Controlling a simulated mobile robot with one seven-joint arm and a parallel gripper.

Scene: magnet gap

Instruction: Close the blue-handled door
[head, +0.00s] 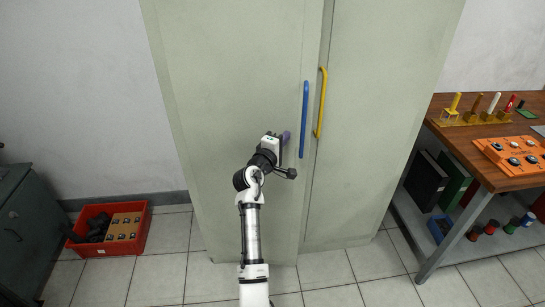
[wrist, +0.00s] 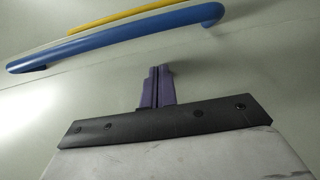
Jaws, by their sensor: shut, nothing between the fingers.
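The blue-handled door (head: 225,110) is the left door of a tall pale green cabinet. Its free edge seems to stand slightly forward of the right door, so it looks a little ajar. Its blue handle (head: 304,120) is a vertical bar near that edge; it also shows across the top of the wrist view (wrist: 110,38). My gripper (head: 287,136) has purple fingers, shut and empty, in front of this door just left of the handle. In the wrist view the fingers (wrist: 156,84) point toward the door face below the handle. I cannot tell whether they touch it.
The right door (head: 375,110) has a yellow handle (head: 321,102) close beside the blue one. A wooden workbench (head: 500,170) stands at right. A red crate (head: 140,240) and a dark cabinet (head: 25,240) are at left. Floor tiles before the cabinet are clear.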

